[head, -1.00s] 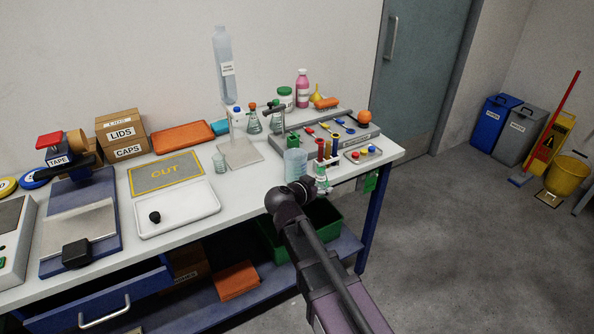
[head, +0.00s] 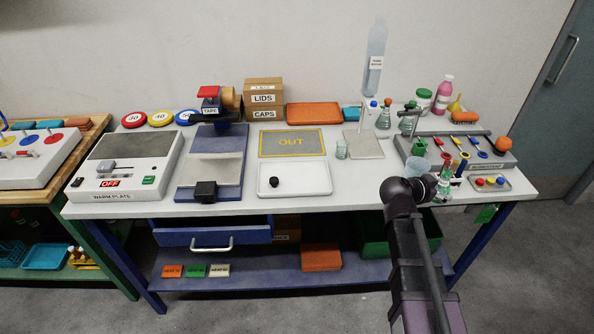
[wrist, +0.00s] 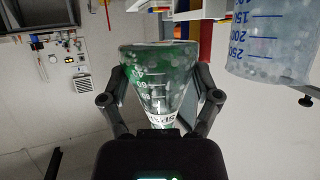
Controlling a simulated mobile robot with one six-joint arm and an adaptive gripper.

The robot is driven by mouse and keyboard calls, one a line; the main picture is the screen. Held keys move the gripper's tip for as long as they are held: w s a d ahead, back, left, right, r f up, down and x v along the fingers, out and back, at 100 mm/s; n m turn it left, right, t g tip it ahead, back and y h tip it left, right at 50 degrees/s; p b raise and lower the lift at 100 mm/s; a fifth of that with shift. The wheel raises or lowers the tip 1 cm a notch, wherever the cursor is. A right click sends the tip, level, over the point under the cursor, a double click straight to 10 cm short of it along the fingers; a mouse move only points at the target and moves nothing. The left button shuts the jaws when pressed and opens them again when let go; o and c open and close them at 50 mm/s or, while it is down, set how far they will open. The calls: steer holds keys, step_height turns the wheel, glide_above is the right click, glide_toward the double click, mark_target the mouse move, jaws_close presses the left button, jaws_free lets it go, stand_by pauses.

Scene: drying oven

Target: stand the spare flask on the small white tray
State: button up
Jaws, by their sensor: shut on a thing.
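My gripper (wrist: 158,95) is shut on a clear glass flask (wrist: 158,80) with a green tint, graduations and a partly hidden label. The flask's wide end points up in the wrist view and its narrow end is towards my gripper. In the head view the gripper end (head: 432,188) is over the bench's right front, mostly hiding the flask. A white tray (head: 310,190) lies at the front middle of the bench, with a black stopper on it. A smaller pale tray (head: 505,186) at the right end holds several coloured pieces.
A graduated beaker (head: 417,167) stands close to my gripper. Other flasks (head: 384,122) and a grey rack (head: 465,150) stand behind. A small glass beaker (head: 341,150) stands just behind the white tray's right corner. The sealer (head: 210,175) is left of it.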

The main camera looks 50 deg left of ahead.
mark_target(444, 178)
step_height(444, 178, up, 26)
steer(key=p, duration=2.4)
steer(key=shift+f, duration=0.15)
